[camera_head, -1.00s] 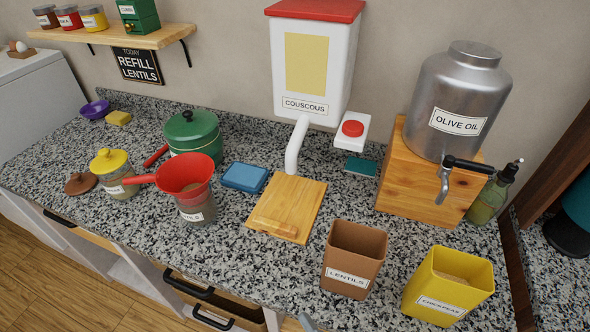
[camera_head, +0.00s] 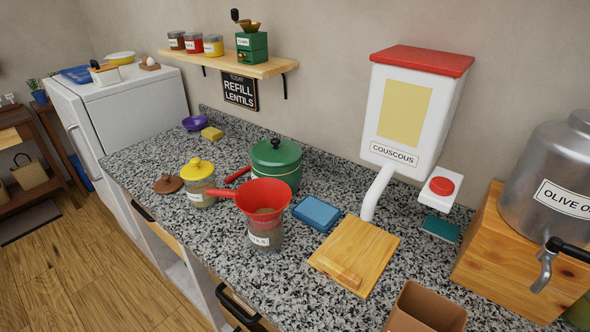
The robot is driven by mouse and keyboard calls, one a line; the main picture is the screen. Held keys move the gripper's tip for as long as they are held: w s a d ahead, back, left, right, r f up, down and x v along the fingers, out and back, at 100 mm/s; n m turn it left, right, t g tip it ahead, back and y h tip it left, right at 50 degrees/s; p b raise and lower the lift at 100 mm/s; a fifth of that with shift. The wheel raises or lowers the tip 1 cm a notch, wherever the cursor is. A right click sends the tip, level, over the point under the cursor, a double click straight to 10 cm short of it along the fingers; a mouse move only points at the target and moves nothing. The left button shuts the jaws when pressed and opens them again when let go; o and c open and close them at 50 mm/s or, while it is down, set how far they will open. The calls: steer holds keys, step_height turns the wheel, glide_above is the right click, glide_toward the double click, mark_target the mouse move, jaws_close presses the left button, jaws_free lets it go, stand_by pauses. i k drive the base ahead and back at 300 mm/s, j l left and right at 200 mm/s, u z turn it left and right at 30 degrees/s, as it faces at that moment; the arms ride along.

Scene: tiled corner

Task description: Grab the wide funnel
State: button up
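The wide funnel (camera_head: 262,196) is red with a long handle pointing left. It sits in the mouth of a clear jar (camera_head: 265,235) whose label is partly readable, ending in "ILS". Something brownish shows inside the funnel's bowl. The jar stands on the speckled granite counter (camera_head: 140,158), near its front edge. My gripper is not in view, so I cannot see its state.
A green pot (camera_head: 277,163) stands just behind the funnel. A yellow-lidded jar (camera_head: 199,182) is to the left. A blue box (camera_head: 316,213) and a wooden board (camera_head: 353,255) are to the right. The couscous dispenser (camera_head: 412,115) hangs behind the board.

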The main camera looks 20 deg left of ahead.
mark_target(256, 194)
steer(key=i+j+u, duration=0.2)
steer(key=j+u, duration=0.2)
steer(key=i+j+u, duration=0.4)
steer(key=j, duration=0.15)
steer(key=i+j+u, duration=0.25)
steer(key=u, duration=0.15)
steer(key=j, duration=0.1)
